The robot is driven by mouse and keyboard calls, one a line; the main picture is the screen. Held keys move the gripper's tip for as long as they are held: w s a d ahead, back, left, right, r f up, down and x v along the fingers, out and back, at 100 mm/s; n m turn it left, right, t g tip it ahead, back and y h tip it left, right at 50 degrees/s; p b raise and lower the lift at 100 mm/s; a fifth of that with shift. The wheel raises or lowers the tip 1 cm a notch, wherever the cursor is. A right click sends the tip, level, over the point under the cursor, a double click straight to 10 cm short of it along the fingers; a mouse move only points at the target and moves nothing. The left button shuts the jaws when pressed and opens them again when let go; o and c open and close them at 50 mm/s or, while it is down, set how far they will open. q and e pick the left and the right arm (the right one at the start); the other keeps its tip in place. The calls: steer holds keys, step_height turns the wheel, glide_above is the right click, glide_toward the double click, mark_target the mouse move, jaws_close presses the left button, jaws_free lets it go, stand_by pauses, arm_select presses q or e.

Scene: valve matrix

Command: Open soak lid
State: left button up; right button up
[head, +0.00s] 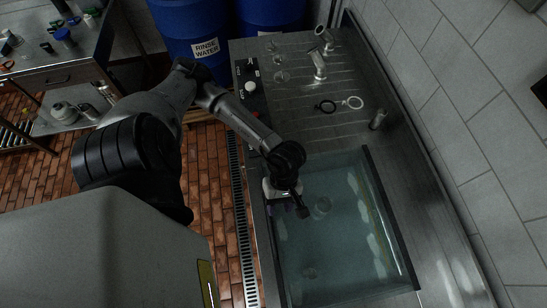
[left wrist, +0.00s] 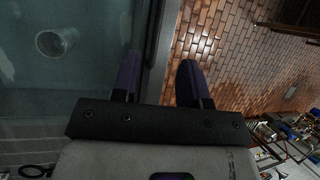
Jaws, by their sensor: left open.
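The soak lid (head: 345,245) looks like a clear, bluish pane with dark edges over the sunken basin in the steel counter, and appears closed. Nothing shows as gripped, and I cannot tell whether the fingers touch the edge. My right gripper is not in view.
A black ring (head: 325,107) and a white ring (head: 353,102) lie on the counter behind the basin, near metal fittings (head: 318,64). Blue drums (head: 190,25) stand behind. A tiled wall (head: 480,120) bounds the right.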

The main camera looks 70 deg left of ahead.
mark_target(273, 233)
arm_select(q)
steer(key=shift+y, duration=0.3)
steer(key=x, duration=0.4)
steer(key=p+x, duration=0.1)
steer(key=x, duration=0.4)
steer(key=p+x, duration=0.1)
steer(key=x, duration=0.3)
steer(key=shift+s+a+f, duration=0.1)
steer(key=shift+a+f, duration=0.15)
steer(key=shift+f, duration=0.25)
jaws_close()
